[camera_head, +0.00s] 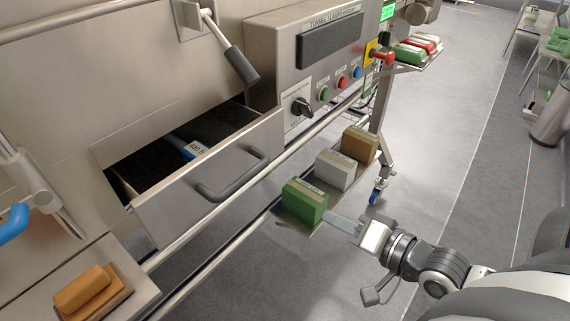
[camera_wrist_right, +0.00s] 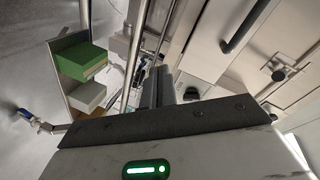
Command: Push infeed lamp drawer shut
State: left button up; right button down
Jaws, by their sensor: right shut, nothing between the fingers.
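The infeed lamp drawer (camera_head: 205,180) stands open, pulled out of the steel machine front in the head view. Its grey bar handle (camera_head: 235,180) is on the front panel, and a blue item with a white label (camera_head: 188,148) lies inside. My right gripper (camera_head: 340,222) is shut and empty, low and to the right of the drawer, apart from it. Its fingers appear close to a green box (camera_head: 304,202); I cannot tell whether they touch. In the right wrist view the fingers (camera_wrist_right: 165,88) point away from the camera. My left gripper is out of view.
White (camera_head: 335,168) and brown (camera_head: 360,145) boxes stand behind the green box. A control panel (camera_head: 335,70) with a knob and buttons is right of the drawer. Rails (camera_head: 215,222) run below the drawer. A lever (camera_head: 235,58) hangs above it. Open floor lies right.

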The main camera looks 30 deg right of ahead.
notch_tip(320, 180, up, 7)
jog(key=w+m+t+y+b, duration=0.2)
jog(key=m, duration=0.3)
jog(key=p, duration=0.2)
send_near(266, 146)
jog(key=shift+m, duration=0.3)
jog(key=x, duration=0.5)
jog(key=shift+w+a, duration=0.15)
jog(key=shift+w, duration=0.2)
jog(key=shift+w+a, duration=0.2)
jog(key=shift+w, duration=0.3)
